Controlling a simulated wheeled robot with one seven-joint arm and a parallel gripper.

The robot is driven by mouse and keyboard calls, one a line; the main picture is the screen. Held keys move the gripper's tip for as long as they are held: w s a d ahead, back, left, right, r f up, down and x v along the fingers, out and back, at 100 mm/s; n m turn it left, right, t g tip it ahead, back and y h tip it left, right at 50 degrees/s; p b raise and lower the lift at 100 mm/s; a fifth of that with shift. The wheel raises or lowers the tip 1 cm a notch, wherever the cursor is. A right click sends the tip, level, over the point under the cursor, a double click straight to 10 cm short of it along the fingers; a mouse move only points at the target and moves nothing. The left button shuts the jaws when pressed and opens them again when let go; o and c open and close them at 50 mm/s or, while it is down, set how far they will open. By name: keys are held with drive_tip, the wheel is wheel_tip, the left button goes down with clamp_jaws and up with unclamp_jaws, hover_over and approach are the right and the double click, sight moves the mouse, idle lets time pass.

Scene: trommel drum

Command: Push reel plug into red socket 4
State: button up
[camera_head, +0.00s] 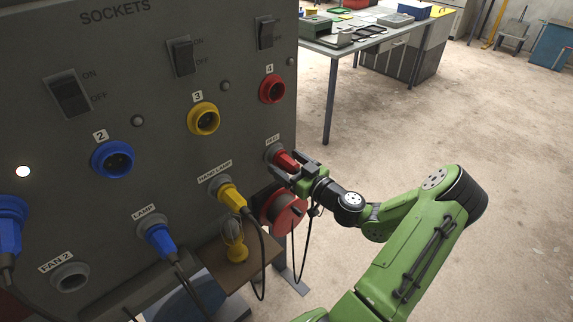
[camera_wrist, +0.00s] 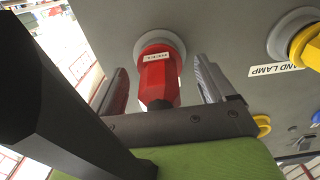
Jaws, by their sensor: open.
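The red reel plug (camera_head: 284,157) sits in the grey holder labelled REEL, low on the right side of the panel. Red socket 4 (camera_head: 272,89) is above it near the panel's right edge, with its opening empty. My gripper (camera_head: 294,170) is at the reel plug. In the wrist view the red plug (camera_wrist: 158,82) points into its grey round holder and stands between the two fingers of my gripper (camera_wrist: 161,66). The fingers are apart, with gaps visible on both sides of the plug. Socket 4 is not in the wrist view.
The yellow hand lamp plug (camera_head: 232,196) and blue lamp plug (camera_head: 160,238) sit in holders to the left. A red cable reel (camera_head: 283,210) and a yellow lamp (camera_head: 235,243) are below, with hanging cables. Yellow socket 3 (camera_head: 204,119) and blue socket 2 (camera_head: 112,160) are empty.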

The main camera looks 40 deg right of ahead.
clamp_jaws()
drive_tip(key=shift+s+d+b, duration=0.1)
drive_tip(key=shift+s+b, duration=1.05)
drive_tip(key=shift+s, duration=1.8)
drive_tip(key=shift+s+b, duration=0.8)
drive_tip(key=shift+s, duration=1.7)
